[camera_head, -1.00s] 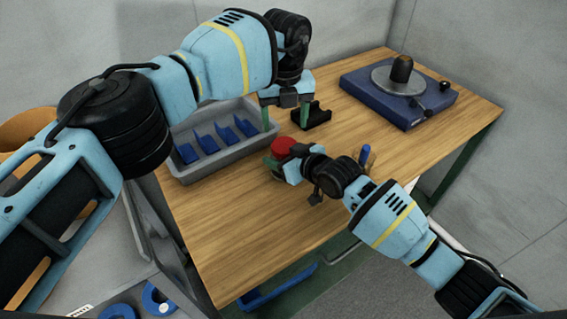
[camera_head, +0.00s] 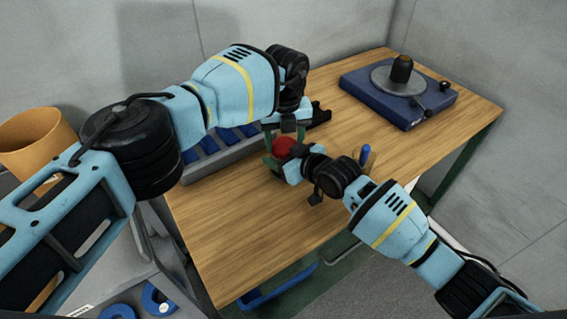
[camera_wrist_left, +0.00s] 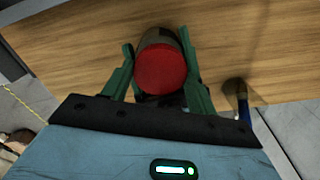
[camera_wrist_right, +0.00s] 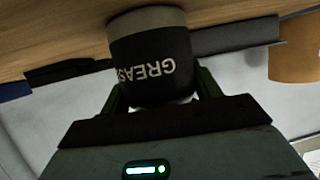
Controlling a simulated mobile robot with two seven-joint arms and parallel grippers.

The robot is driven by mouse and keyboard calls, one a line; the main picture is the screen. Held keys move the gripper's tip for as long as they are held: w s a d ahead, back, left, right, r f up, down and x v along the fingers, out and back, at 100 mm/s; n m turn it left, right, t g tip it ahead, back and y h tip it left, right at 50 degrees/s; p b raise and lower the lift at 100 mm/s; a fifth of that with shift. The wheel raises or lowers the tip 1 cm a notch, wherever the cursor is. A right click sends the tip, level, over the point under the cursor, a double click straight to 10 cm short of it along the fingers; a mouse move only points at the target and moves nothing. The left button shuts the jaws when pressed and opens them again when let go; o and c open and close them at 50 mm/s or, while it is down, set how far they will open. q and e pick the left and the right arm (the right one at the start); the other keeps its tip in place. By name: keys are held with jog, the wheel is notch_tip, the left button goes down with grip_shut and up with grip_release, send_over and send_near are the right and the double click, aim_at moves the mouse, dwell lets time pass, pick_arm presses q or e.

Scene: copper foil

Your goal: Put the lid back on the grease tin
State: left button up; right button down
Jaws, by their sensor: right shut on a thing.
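The dark grease tin (camera_wrist_right: 152,60) stands in front of my right wrist camera, with its lettering upside down in that view. A red round lid (camera_wrist_left: 161,68) rests on the tin's top and also shows in the head view (camera_head: 283,147). I cannot tell if it is fully seated. My right gripper (camera_head: 291,168) is shut on the tin from the side. My left gripper (camera_head: 284,138) is above the tin, with its green fingers open on either side of the red lid. In the left wrist view the fingers look apart from the lid.
A grey tray (camera_head: 200,174) with blue compartments is left of the tin, partly hidden by my left arm. A black holder (camera_head: 320,113) stands behind it. A brush with a blue handle (camera_head: 366,152) is at the right. A blue turntable unit (camera_head: 437,108) is at the back right. The front tabletop is clear.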

pick_arm(q)
jog(key=c, duration=0.4)
jog(key=o, duration=1.1)
jog(key=shift+r, duration=2.3)
jog(key=o, duration=0.4)
jog(key=shift+o, duration=0.2)
